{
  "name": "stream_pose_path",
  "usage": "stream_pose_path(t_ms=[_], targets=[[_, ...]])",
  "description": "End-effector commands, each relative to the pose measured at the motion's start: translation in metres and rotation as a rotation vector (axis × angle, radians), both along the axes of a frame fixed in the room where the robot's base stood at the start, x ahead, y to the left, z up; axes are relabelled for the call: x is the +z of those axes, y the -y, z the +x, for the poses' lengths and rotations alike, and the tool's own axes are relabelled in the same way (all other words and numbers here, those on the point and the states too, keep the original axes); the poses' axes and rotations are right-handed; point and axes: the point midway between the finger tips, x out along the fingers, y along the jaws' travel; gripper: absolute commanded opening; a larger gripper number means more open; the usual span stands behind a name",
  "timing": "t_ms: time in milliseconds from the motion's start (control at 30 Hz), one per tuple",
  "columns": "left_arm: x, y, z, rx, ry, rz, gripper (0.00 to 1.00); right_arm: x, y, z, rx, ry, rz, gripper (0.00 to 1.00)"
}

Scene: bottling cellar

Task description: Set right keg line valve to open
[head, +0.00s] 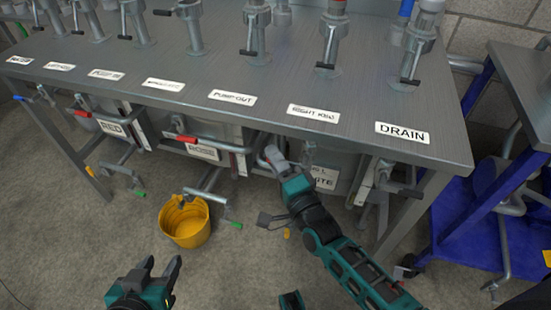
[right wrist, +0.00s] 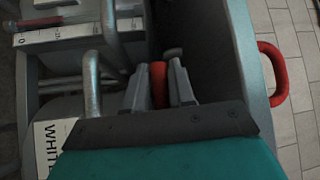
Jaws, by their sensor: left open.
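The RIGHT KEG label (head: 313,113) lies on the bench's front edge, and a steel valve post (head: 331,42) with a black lever (head: 325,66) stands behind it. My right gripper (head: 273,158) reaches in under the bench edge, left of the WHITE tank label (head: 324,178). In the right wrist view its two fingers (right wrist: 158,88) close on either side of a red handle (right wrist: 158,75). What the handle joins to is hidden. My left gripper (head: 162,265) is open and empty, low over the floor, apart from everything.
The steel bench (head: 250,75) carries several other posts with levers and a DRAIN label (head: 402,132). Red-gripped levers (head: 187,139) and pipes stick out below its edge. A yellow bucket (head: 186,222) stands on the floor. A blue cart (head: 480,200) stands at the right.

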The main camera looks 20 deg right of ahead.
Motion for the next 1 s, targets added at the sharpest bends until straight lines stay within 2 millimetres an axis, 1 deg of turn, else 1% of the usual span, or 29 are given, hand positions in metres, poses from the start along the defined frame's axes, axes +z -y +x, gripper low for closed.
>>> stream_pose_path(t_ms=[33, 233, 700, 867, 1000], targets=[[-0.001, 0.000, 0.000, -0.001, -0.001, 0.001, 0.49, 0.000, 0.000, 0.000, 0.000, 0.000, 0.000, 0.19], [-0.002, -0.001, -0.001, -0.003, -0.002, 0.006, 0.49, 0.000, 0.000, 0.000, 0.000, 0.000, 0.000, 0.00], [-0.001, -0.002, -0.001, -0.003, -0.002, 0.007, 0.49, 0.000, 0.000, 0.000, 0.000, -0.002, -0.004, 0.00], [0.007, -0.002, 0.000, -0.002, 0.000, 0.009, 0.49, 0.000, 0.000, -0.001, 0.001, -0.022, -0.030, 0.00], [0.017, -0.005, 0.000, 0.003, 0.006, 0.012, 0.49, -0.002, 0.000, -0.001, 0.001, -0.060, -0.084, 0.00]])
